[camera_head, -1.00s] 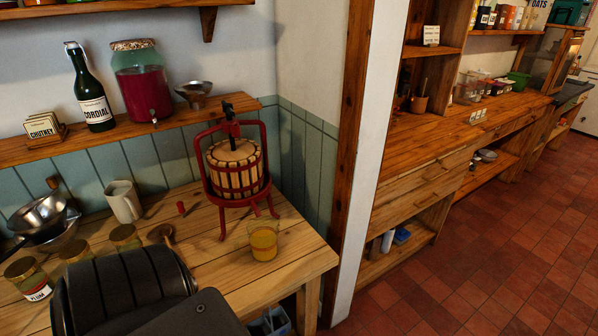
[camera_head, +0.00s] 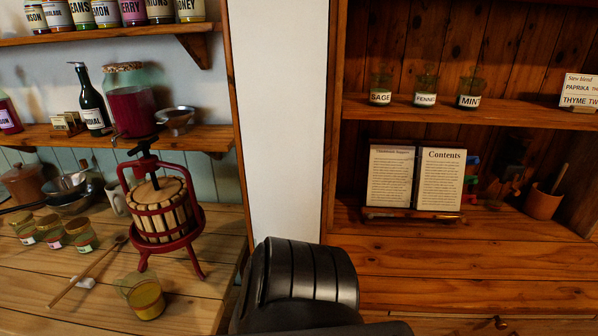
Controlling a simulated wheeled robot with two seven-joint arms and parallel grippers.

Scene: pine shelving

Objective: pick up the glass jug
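A clear glass vessel with orange-yellow liquid (camera_head: 146,298) stands upright on the wooden worktop, in front of the red-framed fruit press (camera_head: 163,210). It may be the glass jug; I cannot make out a handle or spout. A large glass dispenser of dark red liquid (camera_head: 132,103) stands on the shelf above the press. A black link of my arm rises at the bottom centre, right of the worktop and well apart from the glass vessel. Neither of my grippers shows in the view.
A wooden spoon (camera_head: 85,273), several small jars and a mug share the worktop. A white wall post (camera_head: 282,120) divides it from the right-hand shelving, with an open book (camera_head: 415,178) and a wooden pot (camera_head: 543,203). The right-hand counter front is clear.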

